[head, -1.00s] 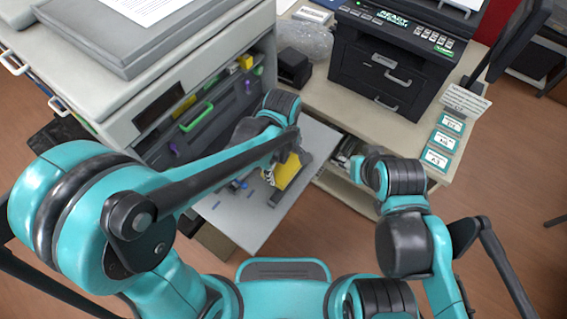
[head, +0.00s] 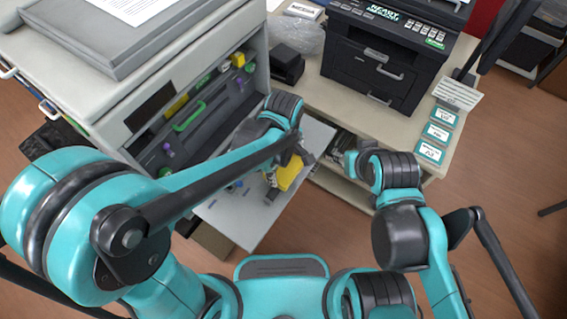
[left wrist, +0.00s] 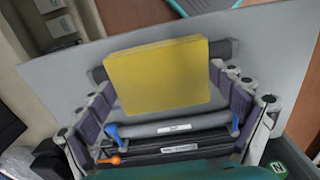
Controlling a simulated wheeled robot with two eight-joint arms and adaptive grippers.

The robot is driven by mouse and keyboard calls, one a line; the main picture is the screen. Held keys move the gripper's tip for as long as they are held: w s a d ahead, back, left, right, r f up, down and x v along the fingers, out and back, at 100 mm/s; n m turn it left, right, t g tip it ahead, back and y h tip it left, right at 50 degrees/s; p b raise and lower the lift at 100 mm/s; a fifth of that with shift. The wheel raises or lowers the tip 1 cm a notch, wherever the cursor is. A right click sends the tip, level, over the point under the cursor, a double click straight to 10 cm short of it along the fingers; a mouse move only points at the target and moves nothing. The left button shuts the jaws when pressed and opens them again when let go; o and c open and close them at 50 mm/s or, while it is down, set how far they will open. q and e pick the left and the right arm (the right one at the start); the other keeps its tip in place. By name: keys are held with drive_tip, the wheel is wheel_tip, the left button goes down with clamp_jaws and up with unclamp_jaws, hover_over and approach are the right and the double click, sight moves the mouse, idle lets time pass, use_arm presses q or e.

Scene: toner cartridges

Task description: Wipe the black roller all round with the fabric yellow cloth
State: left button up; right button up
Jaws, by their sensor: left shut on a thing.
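A yellow cloth (left wrist: 158,76) shows as a flat, square pad between the fingertips of my left gripper (left wrist: 162,84) in the left wrist view. My left gripper is shut on it. A black roller (left wrist: 226,48) lies right behind the cloth; only its two ends stick out, and whether the cloth touches it I cannot tell. Nearer the camera are a grey cylinder (left wrist: 160,131) with a white label, blue clips and an orange knob. In the head view the cloth (head: 288,177) shows below my left gripper (head: 299,153), over a grey board.
The grey board (head: 240,222) has bare room toward its front. A cabinet with a green handle (head: 189,117) stands to its left. A black printer (head: 385,55) stands on the bench behind, with labelled cards (head: 431,152) at the bench's right end.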

sight(295, 173)
use_arm(q)
drive_tip(key=shift+s+d, duration=0.25)
drive_tip(key=shift+d, duration=0.15)
drive_tip(key=shift+s+d, duration=0.35)
drive_tip(key=shift+d, duration=0.1)
drive_tip(key=shift+s+d, duration=0.25)
drive_tip(key=shift+d, duration=0.15)
drive_tip(key=shift+s+d, duration=0.1)
drive_tip(key=shift+s+d, duration=0.25)
drive_tip(key=shift+d, duration=0.1)
